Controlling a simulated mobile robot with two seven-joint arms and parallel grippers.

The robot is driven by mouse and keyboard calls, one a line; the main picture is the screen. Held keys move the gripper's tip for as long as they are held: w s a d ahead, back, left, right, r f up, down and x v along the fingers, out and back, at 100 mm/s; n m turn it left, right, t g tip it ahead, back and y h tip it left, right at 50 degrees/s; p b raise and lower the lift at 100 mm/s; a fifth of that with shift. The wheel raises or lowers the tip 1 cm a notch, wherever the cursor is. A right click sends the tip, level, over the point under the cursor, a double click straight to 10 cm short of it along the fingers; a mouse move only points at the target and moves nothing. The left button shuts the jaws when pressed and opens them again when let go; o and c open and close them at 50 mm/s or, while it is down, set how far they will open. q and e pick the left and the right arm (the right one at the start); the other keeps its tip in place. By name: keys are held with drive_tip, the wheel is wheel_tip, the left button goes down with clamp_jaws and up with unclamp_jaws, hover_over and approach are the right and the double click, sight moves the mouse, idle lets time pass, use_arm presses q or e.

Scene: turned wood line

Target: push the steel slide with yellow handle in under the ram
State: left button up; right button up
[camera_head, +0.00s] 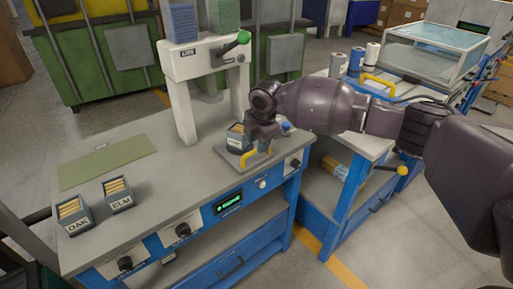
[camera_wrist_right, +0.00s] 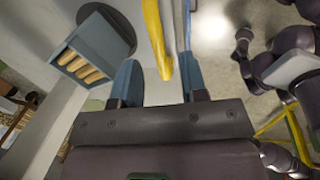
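The steel slide (camera_head: 229,160) lies on the bench in front of the white press (camera_head: 187,110), pulled out toward the bench's front edge. Its yellow handle (camera_head: 257,157) is at its front end; the handle also shows in the wrist view (camera_wrist_right: 155,40). A small grey box of wooden pieces (camera_head: 236,137) sits on the slide; it also shows in the wrist view (camera_wrist_right: 88,50). The ram (camera_head: 210,88) hangs behind the box. My right gripper (camera_head: 260,140) is at the handle. In the wrist view its fingers (camera_wrist_right: 160,85) are apart with the handle's end between them. My left gripper is not in view.
The press has a lever with a green knob (camera_head: 243,37). Boxes marked OAK (camera_head: 73,215) and ELM (camera_head: 118,194) stand at the bench's left, by a green mat (camera_head: 107,166). A blue item (camera_head: 286,126) is just right of my gripper. The middle of the bench is clear.

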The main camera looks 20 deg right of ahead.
drive_tip(key=shift+w+a+f, duration=0.1)
drive_tip(key=shift+w+f, duration=0.05)
drive_tip(key=shift+f, duration=0.5)
drive_tip(key=shift+w+f, duration=0.1)
drive_tip(key=shift+f, duration=0.5)
clamp_jaws()
